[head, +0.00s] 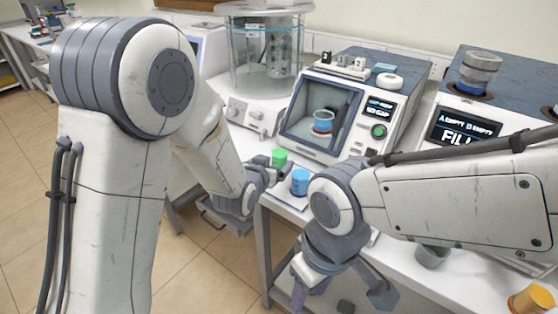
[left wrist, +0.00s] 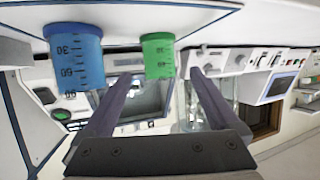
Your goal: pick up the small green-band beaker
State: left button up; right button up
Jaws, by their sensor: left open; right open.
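The small green-band beaker (head: 279,158) stands upright near the front edge of the white bench in the head view. It appears upside down in the left wrist view (left wrist: 158,55), just beyond and between the spread fingertips. My left gripper (head: 272,169) is open and empty, close in front of the green-band beaker; I cannot tell if it touches. A larger blue-band beaker (head: 300,182) stands to the right of it, also in the left wrist view (left wrist: 76,62), outside the fingers. My right gripper (head: 340,287) is open and empty, low at the bench front.
A boxy machine (head: 398,84) behind holds another beaker (head: 322,121) in its chamber. A glass bath (head: 265,55) stands at the back left. A second machine (head: 466,125) stands right. A grey cup (head: 432,257) and an orange beaker (head: 531,300) are front right.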

aim_at(282, 152)
pick_arm(q)
jog(key=x, duration=0.6)
jog(key=shift+p, duration=0.3)
grip_shut()
jog(key=shift+w, duration=0.1)
jog(key=shift+r, duration=0.55)
notch_tip(282, 152, up, 3)
jog(key=shift+f, duration=0.1)
jog(key=s+d+r, duration=0.7)
jog(key=s, duration=0.2)
jog(key=shift+d, duration=0.4)
jog(key=shift+w, duration=0.1)
